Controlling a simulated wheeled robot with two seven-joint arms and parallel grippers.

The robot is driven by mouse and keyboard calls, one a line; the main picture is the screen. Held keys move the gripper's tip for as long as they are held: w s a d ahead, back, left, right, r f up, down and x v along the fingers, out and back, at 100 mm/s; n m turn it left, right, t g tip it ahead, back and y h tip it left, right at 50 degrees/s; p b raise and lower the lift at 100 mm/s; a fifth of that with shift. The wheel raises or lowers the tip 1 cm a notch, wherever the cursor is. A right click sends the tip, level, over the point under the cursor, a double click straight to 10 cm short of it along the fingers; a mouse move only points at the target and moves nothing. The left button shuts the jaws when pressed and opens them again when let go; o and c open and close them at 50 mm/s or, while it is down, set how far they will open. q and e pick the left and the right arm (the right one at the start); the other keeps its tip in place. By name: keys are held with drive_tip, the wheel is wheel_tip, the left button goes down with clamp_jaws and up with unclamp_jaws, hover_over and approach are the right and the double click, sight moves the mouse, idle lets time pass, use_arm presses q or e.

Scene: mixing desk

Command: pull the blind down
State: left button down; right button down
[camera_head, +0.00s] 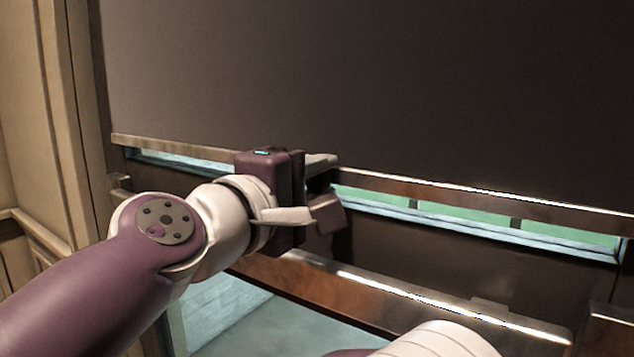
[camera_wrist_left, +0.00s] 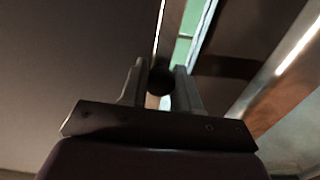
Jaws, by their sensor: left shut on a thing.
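The dark blind (camera_head: 370,90) hangs over most of the window in the head view, with a wooden bar (camera_head: 480,196) along its lower edge. A narrow strip of window shows below that bar. My left gripper (camera_head: 325,180) is at the blind's lower bar. In the left wrist view, my left gripper (camera_wrist_left: 160,85) is shut on a small dark round knob (camera_wrist_left: 161,80) between its fingers, in front of the bar. The wrist view also shows the blind (camera_wrist_left: 70,60) on the left. My right gripper is out of view.
A glossy wooden ledge (camera_head: 400,297) runs below the window, under my left gripper. A pale panelled wall (camera_head: 45,120) stands at the left. The window strip (camera_head: 480,216) shows green and light blue.

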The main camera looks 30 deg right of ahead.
use_arm(q)
drive_tip(key=shift+d+f, duration=0.15)
drive_tip(key=shift+f, duration=0.25)
drive_tip(key=c, duration=0.9)
unclamp_jaws()
drive_tip(key=shift+o, duration=0.2)
drive_tip(key=shift+r, duration=0.1)
drive_tip(key=b+v, duration=0.2)
drive_tip(key=v, duration=1)
drive_tip(key=shift+a+b, duration=0.4)
